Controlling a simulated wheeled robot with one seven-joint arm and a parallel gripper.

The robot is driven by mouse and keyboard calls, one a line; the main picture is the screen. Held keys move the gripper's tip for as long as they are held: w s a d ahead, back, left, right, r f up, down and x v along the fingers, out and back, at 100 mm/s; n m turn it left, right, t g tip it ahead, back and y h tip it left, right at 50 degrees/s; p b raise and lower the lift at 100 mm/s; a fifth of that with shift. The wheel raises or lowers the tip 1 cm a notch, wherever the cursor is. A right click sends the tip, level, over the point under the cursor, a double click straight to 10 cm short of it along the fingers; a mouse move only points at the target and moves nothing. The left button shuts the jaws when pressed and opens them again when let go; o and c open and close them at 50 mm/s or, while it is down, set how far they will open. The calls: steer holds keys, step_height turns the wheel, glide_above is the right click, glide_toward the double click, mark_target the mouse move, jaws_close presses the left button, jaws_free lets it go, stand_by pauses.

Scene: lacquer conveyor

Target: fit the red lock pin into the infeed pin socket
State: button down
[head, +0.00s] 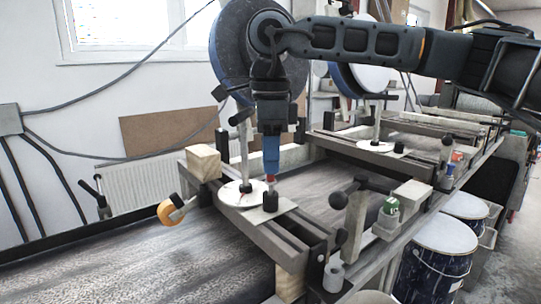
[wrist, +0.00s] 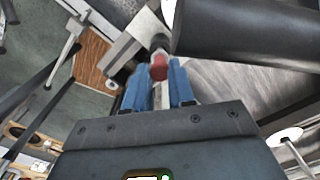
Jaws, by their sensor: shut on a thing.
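My gripper (head: 271,160) points straight down over the side frame of the conveyor. Its blue fingers are shut on the red lock pin (head: 270,179), and only a small red part shows below the fingertips. In the wrist view the red pin (wrist: 158,70) sits between the blue fingers of my gripper (wrist: 160,85). Just below the pin in the head view stands a short dark cylindrical post (head: 270,201) on a pale metal plate, seemingly the infeed pin socket. The pin is roughly in line above it. I cannot tell whether its lower end touches or enters the post.
A white round disc (head: 240,194) with an upright post stands close left of the fingers. A wooden block (head: 203,163) and an orange roller (head: 171,212) are further left. A black-knobbed lever (head: 340,200) and a green item (head: 391,206) are to the right.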

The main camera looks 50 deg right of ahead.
steer(key=shift+f+b, duration=0.9)
steer(key=shift+f, duration=0.15)
steer(key=c, duration=0.9)
jaws_free()
steer(key=shift+o, duration=0.2)
steer(key=shift+r, duration=3.95)
steer(key=shift+r, duration=0.1)
